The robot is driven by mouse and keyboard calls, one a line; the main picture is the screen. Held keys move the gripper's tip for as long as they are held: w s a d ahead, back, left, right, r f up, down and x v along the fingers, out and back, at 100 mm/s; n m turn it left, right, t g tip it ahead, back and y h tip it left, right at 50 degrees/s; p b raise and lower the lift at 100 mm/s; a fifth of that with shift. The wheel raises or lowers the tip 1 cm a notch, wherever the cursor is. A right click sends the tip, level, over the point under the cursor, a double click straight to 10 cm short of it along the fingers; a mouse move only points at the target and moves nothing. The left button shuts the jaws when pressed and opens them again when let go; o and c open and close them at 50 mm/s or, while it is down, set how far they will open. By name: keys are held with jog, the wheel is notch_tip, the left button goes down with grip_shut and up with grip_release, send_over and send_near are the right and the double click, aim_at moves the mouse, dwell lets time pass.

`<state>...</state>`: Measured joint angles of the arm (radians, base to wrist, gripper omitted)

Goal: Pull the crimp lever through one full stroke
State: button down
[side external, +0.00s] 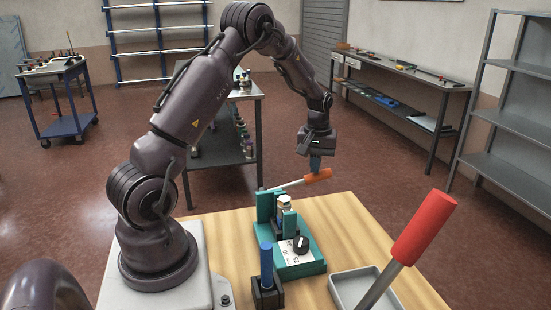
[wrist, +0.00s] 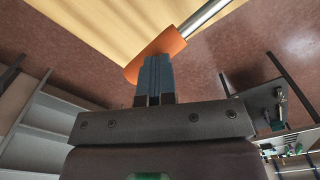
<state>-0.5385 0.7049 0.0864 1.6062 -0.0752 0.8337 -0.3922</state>
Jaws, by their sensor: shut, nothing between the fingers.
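The teal crimp fixture (side external: 302,262) stands on the wooden table, with a small capped vial (side external: 284,203) between its posts. Its lever has a pale metal rod (side external: 285,186) and an orange grip (side external: 317,176), sticking out to the right about level. The orange grip (wrist: 150,58) and rod (wrist: 203,18) also show in the wrist view. My gripper (side external: 315,168) is shut and empty, its blue fingers pointing down at the orange grip from above. In the wrist view the fingertips (wrist: 157,60) overlap the grip; I cannot tell whether they touch it.
A black dial (side external: 300,245) sits on the fixture's white scale. A blue cylinder (side external: 266,262) stands in a black holder in front. A grey tray (side external: 346,288) lies at the right. A red-handled lever (side external: 424,229) rises in the near foreground. The table's right back is clear.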

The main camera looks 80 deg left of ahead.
jog(key=shift+w+f, duration=0.15)
jog(key=shift+f, duration=0.15)
jog(key=shift+r, duration=0.15)
jog(key=shift+s+r, duration=0.4)
jog(key=shift+r, duration=0.4)
jog(key=shift+s+r, duration=0.4)
jog(key=shift+r, duration=0.4)
jog(key=s+r, duration=0.8)
jog(key=r, duration=0.3)
jog(key=shift+s+r, duration=0.3)
jog(key=shift+r, duration=0.05)
dwell(0.9)
dwell(0.7)
